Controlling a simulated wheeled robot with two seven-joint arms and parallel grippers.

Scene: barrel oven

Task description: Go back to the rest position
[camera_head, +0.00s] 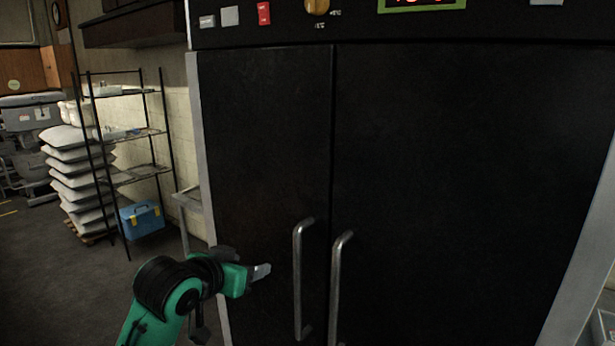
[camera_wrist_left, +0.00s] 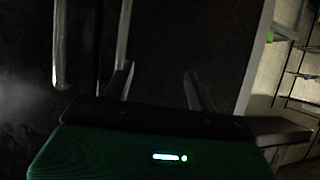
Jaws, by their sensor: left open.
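My left gripper (camera_head: 262,272) is in front of the left door of the black barrel oven (camera_head: 265,130), to the left of the door handles. Its jaws are open, with nothing between them. In the left wrist view the two fingers (camera_wrist_left: 160,88) stand apart, with dark door surface beyond. The left door handle (camera_head: 298,280) and the right door handle (camera_head: 337,285) are upright metal bars. Both oven doors look shut. The two handles also show at the upper left of the left wrist view (camera_wrist_left: 58,45). My right gripper is not in view.
A black wire shelf (camera_head: 125,130), a stack of white sacks (camera_head: 75,175) and a blue toolbox (camera_head: 142,220) stand at the left. A grey table edge (camera_head: 190,197) is beside the oven. Dark floor at the left is clear. A control panel (camera_head: 400,18) tops the oven.

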